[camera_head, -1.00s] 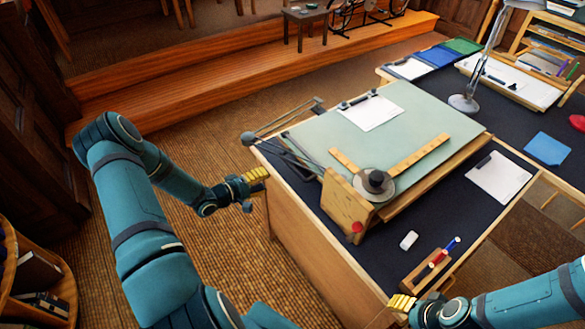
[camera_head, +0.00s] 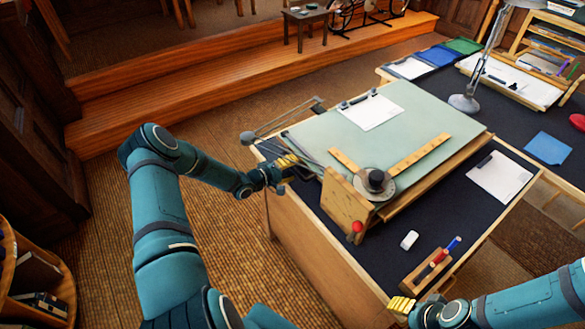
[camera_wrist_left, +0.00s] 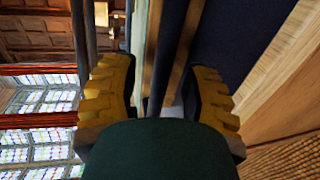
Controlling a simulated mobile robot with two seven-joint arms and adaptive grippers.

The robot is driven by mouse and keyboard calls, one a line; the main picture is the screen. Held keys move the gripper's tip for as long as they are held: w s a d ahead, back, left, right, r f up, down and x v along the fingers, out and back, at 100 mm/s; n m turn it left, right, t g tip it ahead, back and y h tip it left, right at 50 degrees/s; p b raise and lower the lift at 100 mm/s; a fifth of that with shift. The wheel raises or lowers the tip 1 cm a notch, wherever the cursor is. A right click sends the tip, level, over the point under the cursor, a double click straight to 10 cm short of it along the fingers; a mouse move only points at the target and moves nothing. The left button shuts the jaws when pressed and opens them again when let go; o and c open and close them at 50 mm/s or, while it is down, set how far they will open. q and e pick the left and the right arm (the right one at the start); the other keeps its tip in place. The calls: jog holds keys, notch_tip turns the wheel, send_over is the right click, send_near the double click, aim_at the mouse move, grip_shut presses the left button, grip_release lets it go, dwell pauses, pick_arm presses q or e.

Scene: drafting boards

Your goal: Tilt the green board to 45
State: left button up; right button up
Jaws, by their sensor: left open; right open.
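The green board (camera_head: 420,112) lies at a low slope on a wooden stand on the dark desk. A wooden side plate (camera_head: 341,205) with a red knob (camera_head: 357,226) stands at its near left corner. A sheet of paper (camera_head: 370,112) is clipped on the board. My left gripper (camera_head: 287,168) is open at the board's left edge, beside dark metal rods. In the left wrist view, rods and a board edge pass between its yellow fingers (camera_wrist_left: 160,92); I cannot tell whether they touch. My right gripper (camera_head: 402,306) is open near the desk's front corner.
A drafting head (camera_head: 376,183) with wooden rulers rests on the board. An eraser (camera_head: 409,240) and a wooden pen tray (camera_head: 426,269) lie in front. A lamp (camera_head: 464,103) stands behind to the right. A counterweighted arm sticks out at the far left.

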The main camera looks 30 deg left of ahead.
pick_arm(q)
jog(key=shift+w+d, duration=0.1)
jog(key=shift+w, duration=0.15)
grip_shut()
